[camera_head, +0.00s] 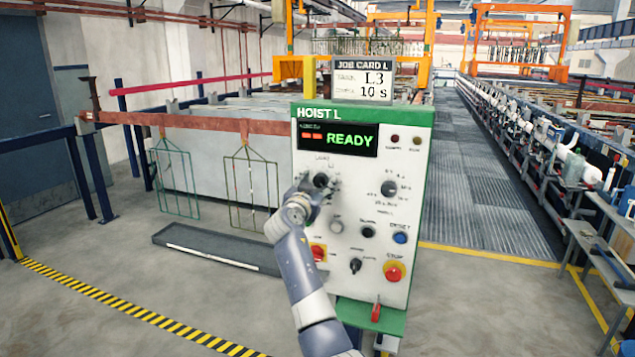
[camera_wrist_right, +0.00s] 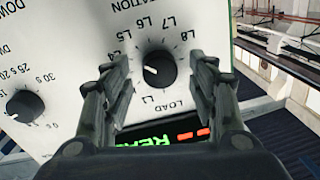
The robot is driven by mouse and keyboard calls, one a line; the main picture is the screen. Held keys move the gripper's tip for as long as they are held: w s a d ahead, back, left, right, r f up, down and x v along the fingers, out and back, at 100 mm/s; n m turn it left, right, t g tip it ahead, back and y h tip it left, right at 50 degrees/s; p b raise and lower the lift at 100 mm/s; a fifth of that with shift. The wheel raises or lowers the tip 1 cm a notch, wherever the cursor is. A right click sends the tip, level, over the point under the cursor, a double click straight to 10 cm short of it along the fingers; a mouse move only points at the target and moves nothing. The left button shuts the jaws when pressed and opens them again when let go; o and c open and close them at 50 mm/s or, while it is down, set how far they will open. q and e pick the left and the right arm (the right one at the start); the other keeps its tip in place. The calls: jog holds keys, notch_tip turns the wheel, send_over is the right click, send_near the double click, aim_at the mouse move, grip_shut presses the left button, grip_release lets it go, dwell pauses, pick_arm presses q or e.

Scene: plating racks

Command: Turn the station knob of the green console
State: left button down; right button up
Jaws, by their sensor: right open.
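The green-edged console (camera_head: 420,200), marked HOIST L, stands in front of me. Its black station knob (camera_head: 321,180) is at the upper left of the white panel. In the right wrist view the station knob (camera_wrist_right: 160,68) shows upside down between my fingers, its white mark pointing left. A finger covers labels on that side, so the exact station cannot be told. My right gripper (camera_head: 308,192) is at the knob in the head view. In the wrist view its open fingers (camera_wrist_right: 160,88) stand either side of the knob, with gaps showing. My left gripper is out of view.
The display (camera_head: 337,140) reads READY. The job card (camera_head: 362,80) reads L3 and 10 s. The dwell knob (camera_head: 389,188), blue button (camera_head: 400,238) and red stop button (camera_head: 394,271) sit on the same panel. A grey tray (camera_head: 215,250) lies left on the floor.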

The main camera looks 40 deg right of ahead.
jog(key=shift+w+d, duration=0.2)
jog(key=shift+d, duration=0.15)
jog(key=c, duration=1.1)
jog(key=shift+n, duration=0.3)
jog(key=n, duration=0.3)
jog(key=shift+r, duration=0.1)
jog(key=shift+n, duration=2.4)
jog(key=shift+g+p, duration=0.3)
